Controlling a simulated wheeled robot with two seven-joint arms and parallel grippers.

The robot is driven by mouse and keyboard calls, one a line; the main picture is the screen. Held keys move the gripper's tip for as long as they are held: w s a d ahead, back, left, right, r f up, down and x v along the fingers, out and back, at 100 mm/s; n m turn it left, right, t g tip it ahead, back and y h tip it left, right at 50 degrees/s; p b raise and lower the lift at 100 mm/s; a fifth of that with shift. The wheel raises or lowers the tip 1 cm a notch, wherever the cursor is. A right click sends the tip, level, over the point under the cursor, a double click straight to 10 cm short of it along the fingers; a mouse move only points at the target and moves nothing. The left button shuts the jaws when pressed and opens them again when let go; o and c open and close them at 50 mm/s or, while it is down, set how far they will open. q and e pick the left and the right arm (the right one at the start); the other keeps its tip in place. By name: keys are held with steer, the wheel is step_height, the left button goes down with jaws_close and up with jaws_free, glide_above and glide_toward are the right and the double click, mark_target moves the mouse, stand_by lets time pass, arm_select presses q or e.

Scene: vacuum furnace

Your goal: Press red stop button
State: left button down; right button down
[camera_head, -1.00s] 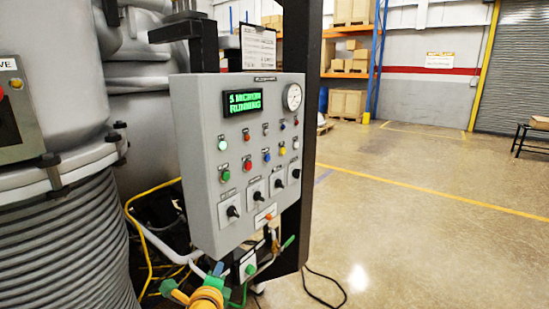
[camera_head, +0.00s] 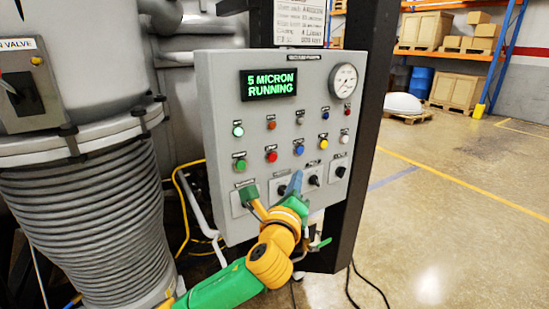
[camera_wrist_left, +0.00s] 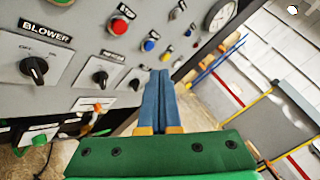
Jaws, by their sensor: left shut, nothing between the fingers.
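The grey control panel (camera_head: 222,112) stands upright, its display reading "5 MICRON RUNNING". A red button (camera_head: 271,156) is in the panel's middle row, between a green button (camera_head: 240,165) and a blue button (camera_head: 298,149). It also shows in the left wrist view as a red button (camera_wrist_left: 119,25) at upper left. Its label is too small to read surely. My left gripper (camera_head: 296,178) is shut and empty in front of the panel, below and right of the red button. Its blue fingertips (camera_wrist_left: 159,74) are together; I cannot tell whether they touch the panel. My right gripper is not in view.
Black rotary knobs (camera_head: 314,181) line the panel's lower part. A pressure gauge (camera_head: 343,80) is at its upper right. A ribbed grey bellows (camera_head: 85,225) stands at left. A yellow cable (camera_head: 183,190) hangs behind the panel. The floor (camera_head: 430,230) at right is clear.

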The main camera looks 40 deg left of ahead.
mark_target(273, 158)
arm_select(q)
steer(key=shift+w+a+b, duration=0.3)
steer(key=shift+w+a, duration=0.35)
steer(key=shift+a, duration=0.65)
steer(key=shift+w+a+b, duration=0.3)
steer(key=shift+w+a, duration=0.35)
steer(key=shift+a, duration=0.6)
steer(key=shift+w+a+b, duration=0.3)
steer(key=shift+w+a, duration=0.35)
steer(key=shift+a, duration=0.65)
steer(key=shift+f, duration=0.1)
steer(key=shift+w+a, duration=0.15)
steer(key=shift+a, duration=0.25)
steer(key=shift+w+a+p, duration=0.15)
steer(key=shift+a+p, duration=0.2)
steer(key=shift+p, duration=0.05)
steer(key=shift+d, duration=0.1)
steer(key=shift+s+d, duration=0.3)
steer(key=shift+d, duration=0.3)
